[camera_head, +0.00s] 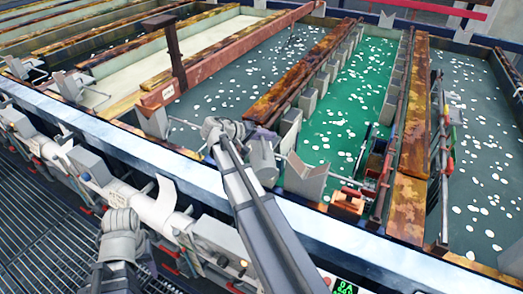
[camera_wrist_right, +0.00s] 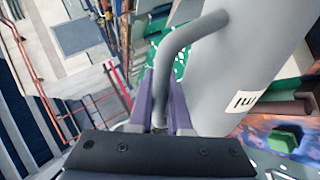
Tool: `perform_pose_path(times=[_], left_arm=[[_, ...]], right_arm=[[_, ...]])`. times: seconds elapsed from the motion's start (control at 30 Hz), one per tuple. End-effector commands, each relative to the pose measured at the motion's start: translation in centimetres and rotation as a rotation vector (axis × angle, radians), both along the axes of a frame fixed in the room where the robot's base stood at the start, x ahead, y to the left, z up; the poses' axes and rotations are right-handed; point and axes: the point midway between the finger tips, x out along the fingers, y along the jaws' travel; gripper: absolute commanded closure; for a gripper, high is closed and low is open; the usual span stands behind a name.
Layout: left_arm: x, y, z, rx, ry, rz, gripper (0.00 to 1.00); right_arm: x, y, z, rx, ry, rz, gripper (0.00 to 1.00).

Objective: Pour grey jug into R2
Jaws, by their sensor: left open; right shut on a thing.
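The grey jug (camera_head: 263,162) hangs in my right gripper (camera_head: 259,136), above the near edge of the tanks, left of the green bath's near end. In the wrist view the jug (camera_wrist_right: 245,75) fills the right side, with a dark mark on a white label. The purple fingers of my right gripper (camera_wrist_right: 160,120) are shut on its bent handle. The jug looks near upright in the head view; its mouth and contents are hidden. Part of my left arm shows at lower left, but its gripper's fingers do not. I see no readable R2 mark on any tank.
A green bath (camera_head: 345,105) with white floating spots lies between a dark grey bath (camera_head: 240,80) and another grey bath (camera_head: 480,150). Rusty beams separate them. A grey angled plate (camera_head: 304,178) and an orange block (camera_head: 347,203) stand at the green bath's near end.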

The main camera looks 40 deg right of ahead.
Motion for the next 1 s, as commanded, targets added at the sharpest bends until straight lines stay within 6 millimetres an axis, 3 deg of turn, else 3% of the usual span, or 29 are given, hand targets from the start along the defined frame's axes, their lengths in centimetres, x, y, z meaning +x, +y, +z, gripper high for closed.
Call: perform_pose_path(times=[1.0], left_arm=[[0.0, 0.0, -0.06, 0.0, 0.0, 0.0, 0.5]], right_arm=[[0.43, -0.11, -0.31, 0.017, 0.041, 0.0, 1.0]])
